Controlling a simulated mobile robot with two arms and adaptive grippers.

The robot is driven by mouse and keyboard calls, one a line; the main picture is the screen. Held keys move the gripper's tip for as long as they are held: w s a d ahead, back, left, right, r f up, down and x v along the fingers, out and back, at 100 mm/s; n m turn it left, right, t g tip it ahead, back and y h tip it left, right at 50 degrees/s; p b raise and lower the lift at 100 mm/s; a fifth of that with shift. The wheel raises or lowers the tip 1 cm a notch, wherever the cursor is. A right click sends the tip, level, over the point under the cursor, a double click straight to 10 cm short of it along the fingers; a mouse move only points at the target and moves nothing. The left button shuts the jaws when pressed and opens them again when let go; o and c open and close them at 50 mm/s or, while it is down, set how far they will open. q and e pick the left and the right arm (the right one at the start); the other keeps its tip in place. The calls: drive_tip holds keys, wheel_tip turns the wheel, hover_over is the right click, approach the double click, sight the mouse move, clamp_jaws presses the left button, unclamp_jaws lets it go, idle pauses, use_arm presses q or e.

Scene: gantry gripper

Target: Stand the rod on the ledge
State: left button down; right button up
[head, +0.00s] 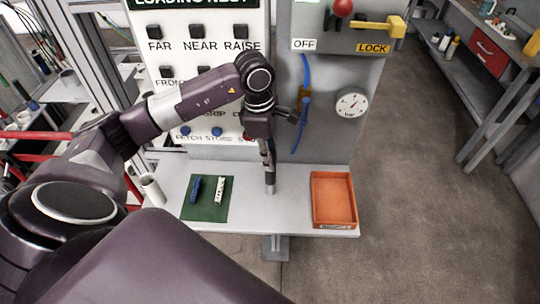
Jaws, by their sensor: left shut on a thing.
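My left gripper (266,146) comes down in front of the grey panel and is shut on the rod (270,184). Only the rod's grey lower part shows below the fingers; its upper part is hidden by the gripper. The rod looks about upright, its lower end over the middle of the pale ledge (290,212). I cannot tell whether that end touches the ledge. My right gripper is not in view.
On the ledge, a green mat (208,213) at left bears a blue piece (196,189) and a white piece (220,190). An orange tray (352,224) stands at right. A white cylinder (152,189) is at the left end. A panel with switches and a gauge (351,105) rises behind.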

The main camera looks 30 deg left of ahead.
use_arm(q)
drive_tip(key=c, duration=1.7)
unclamp_jaws()
drive_tip(key=shift+o, duration=0.2)
drive_tip(key=shift+r, duration=0.1)
drive_tip(key=r+b, duration=0.1)
drive_tip(key=r, duration=0.2)
drive_tip(key=a+r+b, duration=0.1)
drive_tip(key=r, duration=0.3)
drive_tip(key=r+b, duration=0.1)
drive_tip(key=r, duration=0.2)
drive_tip(key=shift+s+a+r, duration=0.15)
drive_tip(key=shift+s+r, duration=0.05)
drive_tip(key=shift+r, duration=0.2)
drive_tip(key=shift+s+r+b, duration=0.1)
drive_tip(key=shift+r+b, duration=0.2)
drive_tip(key=shift+r, duration=0.25)
drive_tip(key=shift+f, duration=0.1)
